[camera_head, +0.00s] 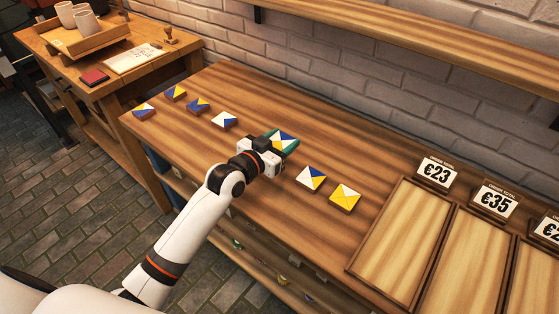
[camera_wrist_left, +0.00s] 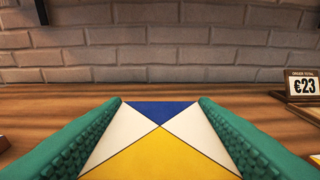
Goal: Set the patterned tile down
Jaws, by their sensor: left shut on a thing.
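My left gripper (camera_head: 283,139) is shut on a patterned tile (camera_head: 281,137) above or at the wooden table, in the middle of the row of tiles. The tile shows blue, white and yellow triangles. In the left wrist view the patterned tile (camera_wrist_left: 160,135) sits between the two green ridged fingers of my left gripper (camera_wrist_left: 160,130). I cannot tell whether its underside touches the table. My right gripper is not in view.
Several loose tiles (camera_head: 224,120) lie to the left on the table (camera_head: 330,130). A white-blue-yellow tile (camera_head: 311,178) and a mostly yellow tile (camera_head: 345,197) lie to the right. Wooden trays (camera_head: 402,240) with price signs (camera_head: 437,173) stand further right. A brick wall (camera_head: 330,75) is behind.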

